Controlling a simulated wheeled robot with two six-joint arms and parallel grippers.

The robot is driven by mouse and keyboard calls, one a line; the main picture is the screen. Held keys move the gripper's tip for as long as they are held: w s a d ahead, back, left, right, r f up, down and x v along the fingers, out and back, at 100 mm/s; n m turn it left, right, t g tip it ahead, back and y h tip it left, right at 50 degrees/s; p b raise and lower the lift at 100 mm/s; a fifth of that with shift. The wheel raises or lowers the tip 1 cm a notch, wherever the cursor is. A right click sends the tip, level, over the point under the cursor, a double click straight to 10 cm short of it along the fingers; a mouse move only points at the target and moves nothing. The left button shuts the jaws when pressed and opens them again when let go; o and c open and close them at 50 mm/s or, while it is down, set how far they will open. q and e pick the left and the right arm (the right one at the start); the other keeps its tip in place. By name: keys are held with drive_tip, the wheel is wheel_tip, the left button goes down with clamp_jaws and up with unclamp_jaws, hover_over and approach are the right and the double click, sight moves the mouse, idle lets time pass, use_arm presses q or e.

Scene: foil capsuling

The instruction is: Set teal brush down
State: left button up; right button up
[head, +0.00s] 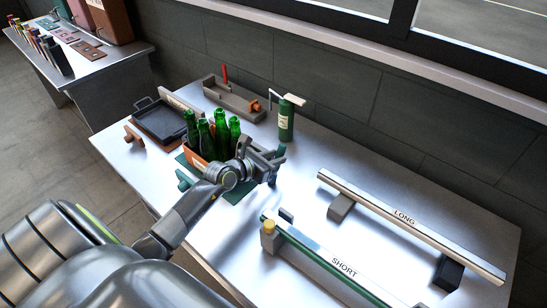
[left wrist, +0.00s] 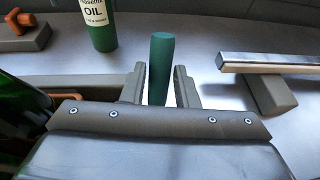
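The teal brush shows as an upright teal cylinder (left wrist: 161,68) between the two fingers of my left gripper (left wrist: 160,82) in the left wrist view. The fingers sit close on both sides of it, and its lower end is hidden by the gripper. In the head view my left gripper (head: 275,162) is over the table, right of the green bottles, with a bit of teal (head: 281,150) at its tips. A teal block-like rest (head: 185,180) stands on the table left of my arm. My right gripper is not in view.
Green bottles (head: 220,130) stand in an orange-brown box beside the gripper. An oil bottle (head: 286,122) and a grey tray (head: 235,102) are behind. Rails marked LONG (head: 405,220) and SHORT (head: 340,265) lie right. A brown rest (head: 134,136) and dark pan (head: 160,122) are left.

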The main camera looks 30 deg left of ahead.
use_arm(q)
drive_tip(key=o, duration=0.3)
drive_tip(key=shift+o, duration=0.2)
drive_tip(key=shift+s+r, duration=0.1)
drive_tip(key=shift+r, duration=0.1)
drive_tip(key=v, duration=1.2)
drive_tip(key=shift+p, duration=0.3)
drive_tip(key=shift+c, duration=0.5)
